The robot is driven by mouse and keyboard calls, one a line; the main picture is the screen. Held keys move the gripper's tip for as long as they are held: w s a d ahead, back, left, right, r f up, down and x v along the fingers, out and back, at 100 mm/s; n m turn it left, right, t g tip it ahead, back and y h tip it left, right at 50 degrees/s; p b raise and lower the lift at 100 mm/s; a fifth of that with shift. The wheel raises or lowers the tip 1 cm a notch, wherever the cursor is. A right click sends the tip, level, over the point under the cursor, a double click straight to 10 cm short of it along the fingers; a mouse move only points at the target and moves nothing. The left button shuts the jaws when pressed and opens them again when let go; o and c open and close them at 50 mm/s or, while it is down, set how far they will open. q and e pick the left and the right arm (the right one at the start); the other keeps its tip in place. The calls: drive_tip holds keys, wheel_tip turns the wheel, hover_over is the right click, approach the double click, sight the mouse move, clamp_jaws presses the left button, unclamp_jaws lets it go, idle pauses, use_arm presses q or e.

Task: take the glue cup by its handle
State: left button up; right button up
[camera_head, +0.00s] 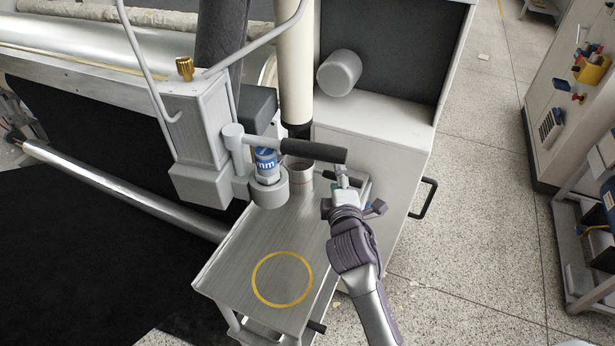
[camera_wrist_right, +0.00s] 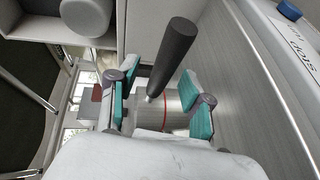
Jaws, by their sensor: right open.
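The glue cup (camera_head: 301,172), a small metal cup with a thin red line, stands at the back of the metal side table, partly covered by a dark bar. It also shows beyond the fingers in the right wrist view (camera_wrist_right: 168,112). My right gripper (camera_head: 343,182) is just right of the cup, open, with teal pads. In the wrist view a black round grip (camera_wrist_right: 172,56) appears between its fingers (camera_wrist_right: 158,76); I cannot tell whether they touch it or whether it belongs to the cup. My left gripper is not in view.
A grey machine post with a blue-labelled can (camera_head: 265,165) and a black-gripped lever (camera_head: 314,151) overhangs the table (camera_head: 235,262). A yellow ring (camera_head: 282,305) marks a bare part of the table. A white cabinet (camera_head: 375,140) stands behind. Open floor lies right.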

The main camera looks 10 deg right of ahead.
drive_tip(key=shift+w+d+f, duration=0.1)
drive_tip(key=shift+w+f, duration=0.1)
drive_tip(key=shift+w, duration=0.5)
clamp_jaws()
drive_tip(key=shift+r, duration=0.1)
